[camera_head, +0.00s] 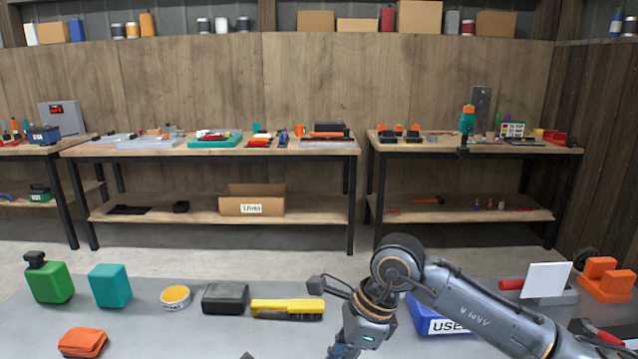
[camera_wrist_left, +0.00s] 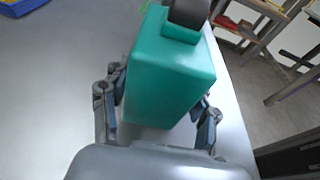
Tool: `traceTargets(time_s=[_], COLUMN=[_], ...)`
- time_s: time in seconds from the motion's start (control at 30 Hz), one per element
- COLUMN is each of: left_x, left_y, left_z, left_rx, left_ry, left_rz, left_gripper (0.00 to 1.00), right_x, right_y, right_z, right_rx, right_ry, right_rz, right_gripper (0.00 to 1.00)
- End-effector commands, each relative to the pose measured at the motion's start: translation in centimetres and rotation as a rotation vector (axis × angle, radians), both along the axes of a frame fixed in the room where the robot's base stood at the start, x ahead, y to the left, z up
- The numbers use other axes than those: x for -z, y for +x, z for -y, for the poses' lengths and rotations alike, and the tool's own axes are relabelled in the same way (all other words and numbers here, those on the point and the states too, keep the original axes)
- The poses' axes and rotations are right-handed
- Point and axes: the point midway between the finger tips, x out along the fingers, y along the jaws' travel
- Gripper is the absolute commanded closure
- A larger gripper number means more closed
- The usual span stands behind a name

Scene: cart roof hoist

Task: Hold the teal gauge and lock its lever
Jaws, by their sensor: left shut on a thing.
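The teal gauge (camera_wrist_left: 170,80) fills the middle of the left wrist view, a block-shaped body with a raised collar and a dark rounded part (camera_wrist_left: 189,12) on top. I cannot make out a dial or which part is the lever. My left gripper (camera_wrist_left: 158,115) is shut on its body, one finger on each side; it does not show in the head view. My right gripper (camera_head: 345,351) is at the bottom edge of the head view, mostly cut off, so its opening does not show. The right arm comes in from the right.
On the near grey table stand a green bottle (camera_head: 50,281), a teal block (camera_head: 110,287), a yellow-topped tin (camera_head: 175,297), a dark box (camera_head: 225,298), a yellow tool (camera_head: 287,308), an orange pouch (camera_head: 83,342) and a blue bin (camera_head: 428,322). Workbenches line the back wall.

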Motion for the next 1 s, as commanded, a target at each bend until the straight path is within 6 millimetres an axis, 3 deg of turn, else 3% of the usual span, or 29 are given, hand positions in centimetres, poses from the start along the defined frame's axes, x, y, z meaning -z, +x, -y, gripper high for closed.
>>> traceTargets(time_s=[1.0], left_x=[0.0], left_y=[0.0], left_z=[0.0], left_rx=[0.002], left_ry=[0.0], left_rz=[0.0], left_gripper=[0.7], right_x=[0.9], right_y=[0.1], right_z=[1.2], right_rx=[0.005], right_ry=[-0.005], right_rz=[-0.001], right_gripper=[0.89])
